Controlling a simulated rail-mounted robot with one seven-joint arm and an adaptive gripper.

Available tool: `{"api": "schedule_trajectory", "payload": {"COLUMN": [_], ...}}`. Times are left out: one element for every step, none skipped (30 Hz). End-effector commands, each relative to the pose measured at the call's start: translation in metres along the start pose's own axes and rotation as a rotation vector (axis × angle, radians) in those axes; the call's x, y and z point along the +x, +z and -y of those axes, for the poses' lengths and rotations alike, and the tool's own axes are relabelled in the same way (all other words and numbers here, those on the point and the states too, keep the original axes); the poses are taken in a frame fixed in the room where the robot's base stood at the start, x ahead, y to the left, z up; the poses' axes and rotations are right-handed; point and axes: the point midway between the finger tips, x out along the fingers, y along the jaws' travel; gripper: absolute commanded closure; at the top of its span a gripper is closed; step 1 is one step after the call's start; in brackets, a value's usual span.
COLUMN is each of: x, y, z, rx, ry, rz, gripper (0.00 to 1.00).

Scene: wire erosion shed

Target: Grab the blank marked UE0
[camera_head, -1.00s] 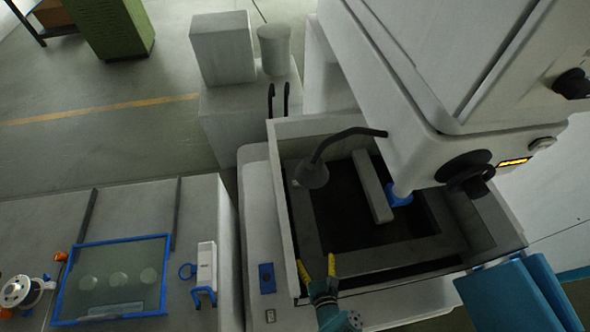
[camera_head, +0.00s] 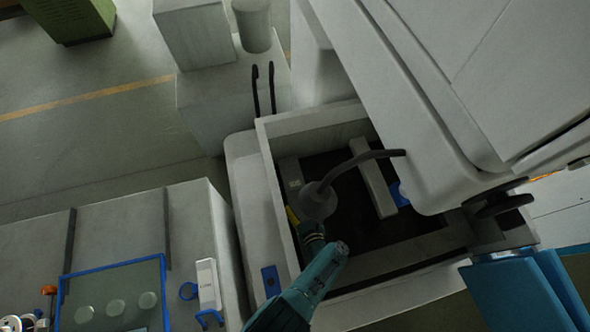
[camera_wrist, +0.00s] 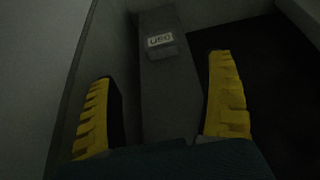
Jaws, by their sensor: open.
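A small grey block with a pale label (camera_wrist: 160,46) sits on the grey rail (camera_wrist: 163,95) in the wrist view. Its blurred, dim characters look like UE0. In the head view a small light block (camera_head: 292,171) shows on the left rail of the tank's inner frame; its marking is too small to read there. My gripper (camera_wrist: 161,72) is open and empty. Its yellow fingers lie to either side of the rail, with the label farther off, between and beyond the tips. In the head view my gripper (camera_head: 297,220) is inside the tank's left wall, partly hidden by the lamp head.
The lamp (camera_head: 318,199) with its curved neck hangs close above my gripper. The tank's wall (camera_head: 278,205) stands just left. A pale bar (camera_head: 374,178) crosses the dark tank middle, with a blue part (camera_head: 397,193) beside it. The machine head overhangs the right side.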

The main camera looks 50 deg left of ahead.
Motion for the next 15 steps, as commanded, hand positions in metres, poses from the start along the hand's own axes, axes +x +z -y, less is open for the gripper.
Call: {"api": "schedule_trajectory", "payload": {"x": [0.009, 0.013, 0.019, 0.023, 0.026, 0.036, 0.042, 0.046, 0.05, 0.052, 0.054, 0.058, 0.062, 0.067, 0.075], "y": [-0.002, -0.001, -0.002, -0.001, -0.001, -0.006, -0.006, -0.005, -0.004, -0.003, -0.003, -0.003, -0.003, -0.003, -0.003], "z": [0.001, 0.001, 0.001, 0.0, 0.0, 0.0, 0.0, 0.0, 0.0, 0.0, 0.0, 0.0, 0.0, 0.001, 0.001], "rx": [-0.002, -0.001, -0.001, -0.002, -0.002, -0.003, -0.004, -0.003, -0.003, -0.002, -0.001, -0.001, -0.002, -0.002, -0.004], "ry": [0.002, 0.002, 0.003, 0.002, 0.002, 0.003, 0.003, 0.003, 0.001, 0.001, 0.001, 0.002, 0.002, 0.002, 0.002], "rz": [0.001, 0.002, 0.001, 0.001, 0.001, 0.0, 0.001, 0.001, 0.001, 0.001, 0.0, 0.001, 0.002, 0.002, 0.002], "gripper": [0.15, 0.15, 0.15, 0.15, 0.15, 0.15, 0.15, 0.15, 0.15, 0.15, 0.15, 0.15, 0.15, 0.15, 0.15]}}
